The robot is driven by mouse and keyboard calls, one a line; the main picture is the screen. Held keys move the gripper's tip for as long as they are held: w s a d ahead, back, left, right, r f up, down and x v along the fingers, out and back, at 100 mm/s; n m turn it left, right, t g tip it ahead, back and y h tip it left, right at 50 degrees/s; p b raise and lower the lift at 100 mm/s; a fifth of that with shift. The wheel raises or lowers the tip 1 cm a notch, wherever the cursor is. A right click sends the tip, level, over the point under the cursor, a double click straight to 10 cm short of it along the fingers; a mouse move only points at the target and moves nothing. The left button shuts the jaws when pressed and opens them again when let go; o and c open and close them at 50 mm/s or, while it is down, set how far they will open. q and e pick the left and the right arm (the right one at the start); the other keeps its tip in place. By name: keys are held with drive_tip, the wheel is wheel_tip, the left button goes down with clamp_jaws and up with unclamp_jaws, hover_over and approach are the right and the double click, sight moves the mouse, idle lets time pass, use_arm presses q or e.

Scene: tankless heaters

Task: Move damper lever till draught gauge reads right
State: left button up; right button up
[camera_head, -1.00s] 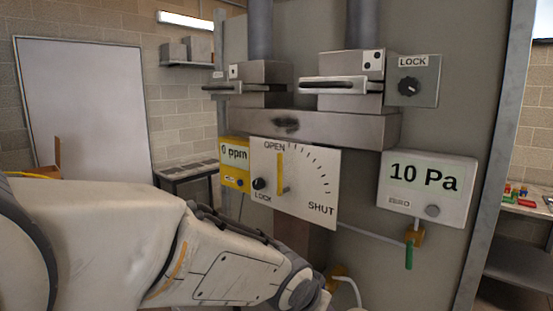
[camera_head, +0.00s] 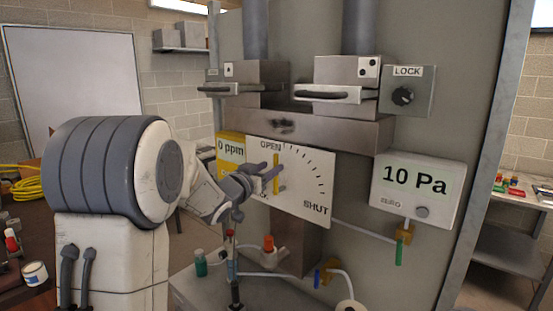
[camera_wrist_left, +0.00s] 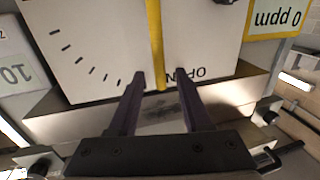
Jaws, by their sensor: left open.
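The yellow damper lever (camera_head: 276,174) stands upright on the white dial plate (camera_head: 312,185), its tip by OPEN. SHUT is at the plate's lower right. The draught gauge (camera_head: 418,182) to the right reads 10 Pa. My right gripper is out of view.
A yellow ppm meter (camera_head: 231,155) is left of the plate. Above are two metal handles and a LOCK knob box (camera_head: 407,92). A green-handled valve (camera_head: 399,250) hangs under the gauge.

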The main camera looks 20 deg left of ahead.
sight(274, 165)
use_arm(q)
drive_tip(key=shift+w+d+p, duration=0.2)
drive_tip(key=shift+w+p, duration=0.15)
drive_tip(key=shift+w, duration=0.7)
drive_tip(key=shift+w+d+p, duration=0.15)
drive_tip(key=shift+w+p, duration=0.15)
drive_tip(key=shift+w, duration=0.7)
clamp_jaws()
